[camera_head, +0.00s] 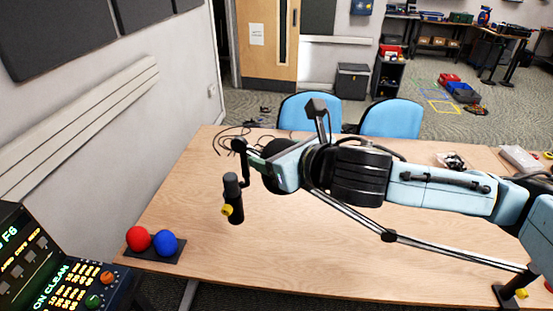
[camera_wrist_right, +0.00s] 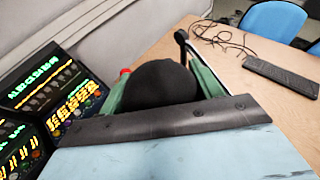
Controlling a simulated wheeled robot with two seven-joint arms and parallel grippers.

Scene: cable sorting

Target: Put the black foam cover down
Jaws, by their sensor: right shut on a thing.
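The round black foam cover (camera_head: 274,180) is held between the fingers of my right gripper (camera_head: 262,165), above the left part of the table. In the right wrist view the black foam cover (camera_wrist_right: 162,84) sits between the green fingers, which are shut on it from both sides. A black microphone (camera_head: 232,198) with a yellow knob hangs on its boom arm beside the gripper, to its left. A red foam cover (camera_head: 138,239) and a blue foam cover (camera_head: 165,243) sit on a black holder (camera_head: 172,257) at the table's front left. My left gripper is not in view.
Loose black cables (camera_head: 237,137) lie at the back left of the wooden table (camera_head: 200,275). The boom arm (camera_head: 370,224) runs beside my right arm. A lit control panel (camera_head: 50,272) stands front left. A black bar-shaped device (camera_wrist_right: 281,75) lies on the table. The table's front middle is clear.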

